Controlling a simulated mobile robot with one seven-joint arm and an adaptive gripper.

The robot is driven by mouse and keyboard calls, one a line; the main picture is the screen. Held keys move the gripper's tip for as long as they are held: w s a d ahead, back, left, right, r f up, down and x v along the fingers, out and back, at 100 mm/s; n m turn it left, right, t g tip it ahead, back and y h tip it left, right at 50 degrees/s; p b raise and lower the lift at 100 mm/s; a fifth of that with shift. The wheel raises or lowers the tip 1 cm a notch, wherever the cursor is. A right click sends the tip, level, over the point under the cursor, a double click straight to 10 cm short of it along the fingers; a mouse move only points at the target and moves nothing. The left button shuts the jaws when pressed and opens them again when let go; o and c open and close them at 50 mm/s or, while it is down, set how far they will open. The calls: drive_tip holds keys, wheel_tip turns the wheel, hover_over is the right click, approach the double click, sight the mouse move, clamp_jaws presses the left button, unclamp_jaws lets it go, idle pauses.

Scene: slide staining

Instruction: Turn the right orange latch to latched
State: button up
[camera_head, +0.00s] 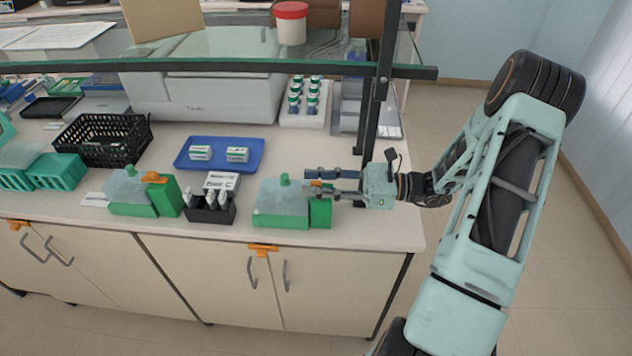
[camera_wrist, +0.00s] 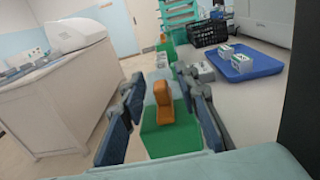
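The right green box (camera_head: 281,221) with a pale translucent lid stands near the bench's front edge. Its orange latch (camera_wrist: 163,103) stands up on the near end in the wrist view; in the head view it is mostly hidden by my fingers. My gripper (camera_head: 310,181) reaches in from the right at latch height. In the wrist view its fingers are spread on either side of the latch, with visible gaps, holding nothing. A similar left green box (camera_head: 130,208) has an orange latch (camera_head: 154,178) lying across its top.
A black rack (camera_head: 212,214) of white bottles stands between the boxes. A blue tray (camera_head: 183,161) with two small boxes lies behind. A dark shelf post (camera_head: 374,115) rises close behind my gripper. Orange pieces (camera_head: 262,250) sit on the cabinet fronts below.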

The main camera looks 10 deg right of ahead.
drive_tip(key=v, duration=1.2)
idle(0.3)
